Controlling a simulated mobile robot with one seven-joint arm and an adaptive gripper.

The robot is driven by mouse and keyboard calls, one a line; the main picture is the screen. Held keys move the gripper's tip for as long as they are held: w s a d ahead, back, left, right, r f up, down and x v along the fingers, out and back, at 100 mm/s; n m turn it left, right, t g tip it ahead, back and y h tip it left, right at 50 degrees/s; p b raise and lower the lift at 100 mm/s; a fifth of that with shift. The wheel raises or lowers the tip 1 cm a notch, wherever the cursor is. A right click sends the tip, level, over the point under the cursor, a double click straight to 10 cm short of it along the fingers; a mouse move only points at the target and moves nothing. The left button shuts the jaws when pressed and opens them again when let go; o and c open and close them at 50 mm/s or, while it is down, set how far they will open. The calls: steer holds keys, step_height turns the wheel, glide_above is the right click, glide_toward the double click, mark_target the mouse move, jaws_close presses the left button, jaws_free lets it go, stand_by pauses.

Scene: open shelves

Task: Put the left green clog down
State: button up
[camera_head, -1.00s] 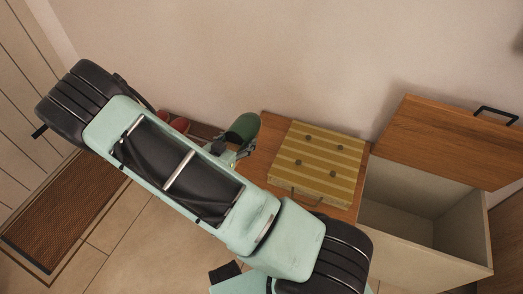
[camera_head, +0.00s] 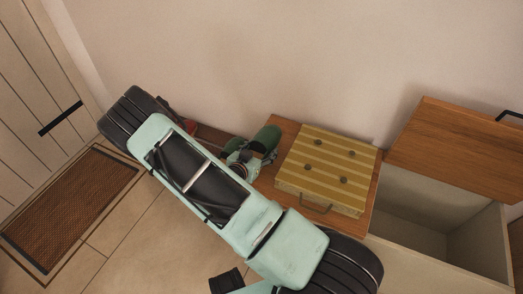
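A green clog (camera_head: 267,137) is at the left end of the wooden cabinet top (camera_head: 283,127), left of the striped box. My gripper (camera_head: 264,154) is at the clog's lower side and appears shut on it. The fingertips are small and partly covered by the clog and my own wrist. I cannot tell whether the clog touches the wood. A second dark green shape (camera_head: 235,144) shows just left of my gripper, mostly hidden by my arm.
A yellow striped box (camera_head: 328,170) with a handle stands on the cabinet top. To its right is an open compartment (camera_head: 410,225) with a raised wooden lid (camera_head: 460,150). A brown doormat (camera_head: 70,210) lies at the left.

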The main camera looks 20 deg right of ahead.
steer(key=shift+r, duration=0.1)
steer(key=shift+f, duration=0.2)
steer(key=o, duration=1.4)
